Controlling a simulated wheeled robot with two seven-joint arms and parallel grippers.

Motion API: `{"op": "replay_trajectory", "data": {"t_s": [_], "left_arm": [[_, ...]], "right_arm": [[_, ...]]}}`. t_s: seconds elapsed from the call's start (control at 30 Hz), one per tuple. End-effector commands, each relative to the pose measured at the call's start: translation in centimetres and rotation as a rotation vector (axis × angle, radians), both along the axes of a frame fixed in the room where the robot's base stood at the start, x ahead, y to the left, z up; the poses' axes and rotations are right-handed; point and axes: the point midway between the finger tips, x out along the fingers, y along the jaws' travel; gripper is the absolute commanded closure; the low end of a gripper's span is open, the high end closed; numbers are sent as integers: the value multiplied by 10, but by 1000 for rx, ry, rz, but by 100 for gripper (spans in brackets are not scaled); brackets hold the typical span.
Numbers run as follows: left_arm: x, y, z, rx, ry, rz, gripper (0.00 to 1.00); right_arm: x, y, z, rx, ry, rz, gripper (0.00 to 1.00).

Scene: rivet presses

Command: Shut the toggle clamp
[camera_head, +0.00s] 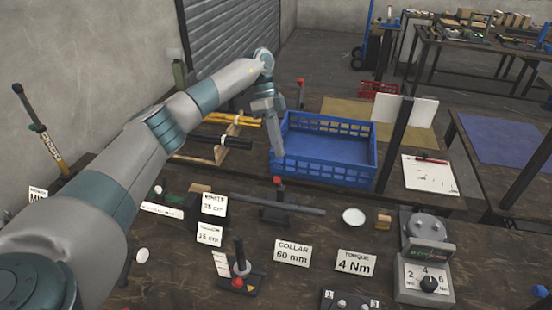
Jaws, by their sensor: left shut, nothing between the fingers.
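A dark fixture with an upright red-tipped handle (278,182) stands in the middle of the bench, with a long dark bar (305,209) lying across its base. It looks like the toggle clamp. Its handle points up, and I cannot tell whether its jaw touches the bar. My left arm reaches in from the left and bends down at its far end. My left gripper (275,148) hangs above and behind the red-tipped handle, by the left end of the blue crate, apart from the handle. It is shut and empty. My right gripper is out of view.
A blue crate (325,175) stands behind the bar. A small red-topped lever device (240,265) stands in front, beside the cards reading COLLAR 60 mm (292,252) and TORQUE 4 Nm (355,263). A grey dial unit (426,262) stands at right, and a white round dish (353,216) lies near it.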

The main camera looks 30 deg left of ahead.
Motion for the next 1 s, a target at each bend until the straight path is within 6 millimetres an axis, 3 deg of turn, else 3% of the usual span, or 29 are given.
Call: {"op": "replay_trajectory", "data": {"t_s": [0.1,0.4,1.0], "left_arm": [[-10,-5,-11,1,2,-1,100],[-30,-11,-28,0,0,0,100],[-34,-12,-31,1,-4,-1,100]], "right_arm": [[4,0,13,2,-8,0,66],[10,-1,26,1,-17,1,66],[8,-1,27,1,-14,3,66]]}}
